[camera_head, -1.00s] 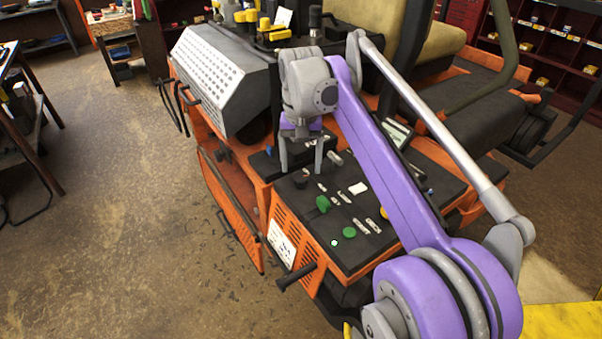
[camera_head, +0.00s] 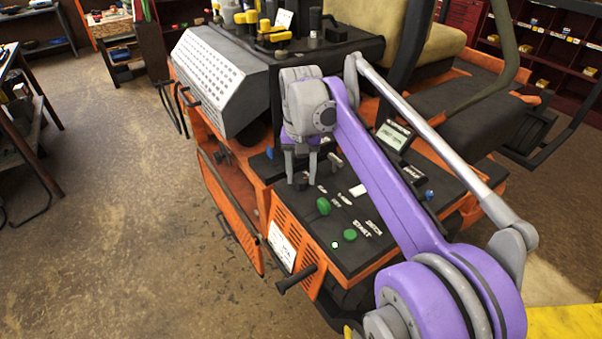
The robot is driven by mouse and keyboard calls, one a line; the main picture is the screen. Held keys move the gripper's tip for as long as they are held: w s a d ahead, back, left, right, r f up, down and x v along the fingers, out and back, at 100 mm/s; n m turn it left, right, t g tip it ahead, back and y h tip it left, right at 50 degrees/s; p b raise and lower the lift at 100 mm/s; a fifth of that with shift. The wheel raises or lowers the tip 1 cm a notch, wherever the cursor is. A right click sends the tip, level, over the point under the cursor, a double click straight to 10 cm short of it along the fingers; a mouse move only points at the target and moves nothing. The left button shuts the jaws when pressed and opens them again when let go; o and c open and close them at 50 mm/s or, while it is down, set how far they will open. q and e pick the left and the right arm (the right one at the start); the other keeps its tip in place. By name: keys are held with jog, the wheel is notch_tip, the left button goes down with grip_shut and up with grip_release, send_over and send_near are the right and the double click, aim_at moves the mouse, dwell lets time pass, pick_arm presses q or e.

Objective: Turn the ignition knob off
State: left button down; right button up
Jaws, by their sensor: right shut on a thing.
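The mower's black control panel (camera_head: 300,220) lies in the middle of the view, on the orange body. My right gripper (camera_head: 302,176) points down at the panel's far left part. Its two fingers are shut on a small dark knob (camera_head: 301,183), which looks like the ignition knob. The fingers and wrist hide most of the knob, so I cannot read which way it points. My left gripper is not in view.
A green knob (camera_head: 323,206) and a green button (camera_head: 349,235) sit nearer on the panel. A small display (camera_head: 393,136) stands behind my right arm. Yellow-topped levers (camera_head: 265,25) and the seat (camera_head: 420,33) are farther back. Open floor lies to the left.

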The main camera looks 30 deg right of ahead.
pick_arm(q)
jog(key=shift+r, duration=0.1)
pick_arm(e)
jog(key=shift+n, duration=0.3)
grip_shut()
jog(key=shift+n, duration=1)
jog(key=n+p, duration=0.1)
jog(key=n, duration=0.2)
jog(key=shift+n, duration=0.3)
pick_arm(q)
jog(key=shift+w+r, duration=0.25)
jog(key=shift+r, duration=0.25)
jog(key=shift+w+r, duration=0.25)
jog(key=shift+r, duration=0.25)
pick_arm(e)
jog(key=n, duration=0.5)
jog(key=shift+n, duration=0.3)
jog(key=o, duration=1.2)
grip_release()
jog(key=shift+r, duration=0.15)
